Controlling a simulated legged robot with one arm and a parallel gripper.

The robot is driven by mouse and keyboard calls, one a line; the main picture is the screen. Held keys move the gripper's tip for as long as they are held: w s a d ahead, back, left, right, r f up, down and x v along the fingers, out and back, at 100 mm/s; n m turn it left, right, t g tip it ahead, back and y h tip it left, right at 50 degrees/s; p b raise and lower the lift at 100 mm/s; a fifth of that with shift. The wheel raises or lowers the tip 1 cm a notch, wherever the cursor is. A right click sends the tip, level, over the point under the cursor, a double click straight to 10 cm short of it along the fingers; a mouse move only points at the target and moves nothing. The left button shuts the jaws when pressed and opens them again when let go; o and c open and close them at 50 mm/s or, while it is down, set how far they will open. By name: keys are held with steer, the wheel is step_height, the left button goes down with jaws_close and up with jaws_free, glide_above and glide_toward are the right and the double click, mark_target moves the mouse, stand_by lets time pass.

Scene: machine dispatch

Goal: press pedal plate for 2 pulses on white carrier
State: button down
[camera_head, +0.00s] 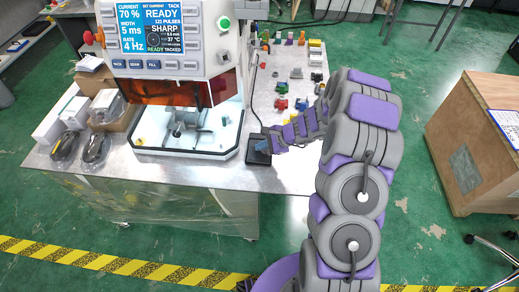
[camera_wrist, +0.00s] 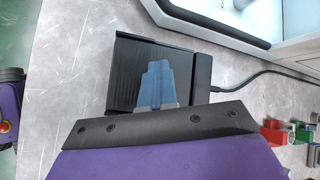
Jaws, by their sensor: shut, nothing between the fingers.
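The black pedal plate (camera_head: 258,157) sits on the metal table beside the machine's right front corner. In the wrist view the black pedal (camera_wrist: 130,72) fills the upper middle, with a cable leaving its right side. My gripper (camera_head: 268,144) is at the pedal. Its blue-grey fingers (camera_wrist: 158,72) are shut, empty and overlap the plate; I cannot tell whether they touch it. The white machine (camera_head: 208,72) has a screen (camera_head: 150,30) reading 70 %, 5 ms, 4 Hz, READY, SHARP and TACKED. A small grey-white piece (camera_head: 188,120) is inside its lit chamber; I cannot tell if this is the white carrier.
Several small coloured parts (camera_head: 290,75) lie on the table right of the machine. A wooden crate (camera_head: 460,140) stands on the green floor at right. Yellow-black tape (camera_head: 110,264) crosses the floor in front.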

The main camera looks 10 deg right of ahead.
steer(key=shift+w+r+p, duration=0.1)
steer(key=shift+r+p, duration=0.75)
steer(key=shift+r, duration=0.15)
steer(key=r+p, duration=0.2)
steer(key=r, duration=0.1)
steer(key=r+p, duration=0.2)
steer(key=shift+w+d, duration=0.15)
steer(key=shift+w, duration=0.1)
stand_by(2.4)
